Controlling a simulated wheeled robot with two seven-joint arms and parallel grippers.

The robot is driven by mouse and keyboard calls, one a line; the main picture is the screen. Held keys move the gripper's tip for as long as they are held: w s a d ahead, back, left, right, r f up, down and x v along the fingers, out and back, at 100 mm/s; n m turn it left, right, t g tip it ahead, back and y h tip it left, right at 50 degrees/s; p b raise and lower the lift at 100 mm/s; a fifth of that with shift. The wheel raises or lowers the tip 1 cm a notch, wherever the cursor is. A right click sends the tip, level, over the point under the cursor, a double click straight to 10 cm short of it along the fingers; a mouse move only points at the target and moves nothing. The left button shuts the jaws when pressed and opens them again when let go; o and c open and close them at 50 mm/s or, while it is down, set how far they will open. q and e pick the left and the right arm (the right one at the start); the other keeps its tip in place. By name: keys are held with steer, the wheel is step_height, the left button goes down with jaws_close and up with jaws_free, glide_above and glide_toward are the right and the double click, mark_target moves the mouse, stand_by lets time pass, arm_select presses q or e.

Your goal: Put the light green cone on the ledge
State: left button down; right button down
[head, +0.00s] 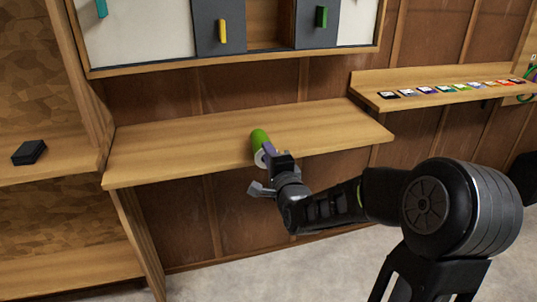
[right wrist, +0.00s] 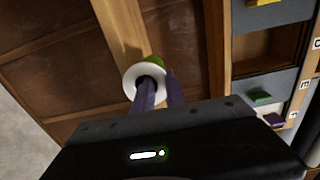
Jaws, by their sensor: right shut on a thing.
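The light green cone (head: 259,137) shows above the front part of the middle wooden ledge (head: 165,145), its white end facing me. My right gripper (head: 266,150) is shut on it at that near end. In the right wrist view, the cone's white ring-shaped end (right wrist: 136,74) and a bit of green show at the purple fingertips of the right gripper (right wrist: 158,90). I cannot tell whether the cone touches the ledge. My left gripper is not in view.
A wall cabinet (head: 150,35) with coloured handles hangs above the ledge. A higher shelf (head: 430,80) at right carries a row of coloured cards. A black box (head: 29,152) lies on the left shelf. The middle ledge is clear on both sides of the cone.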

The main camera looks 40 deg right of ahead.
steer(key=c, duration=1.4)
jaws_free()
steer(key=shift+o, duration=0.2)
steer(key=b+v, duration=0.9)
steer(key=v, duration=0.3)
steer(key=shift+r+b, duration=0.3)
steer(key=shift+b, duration=0.1)
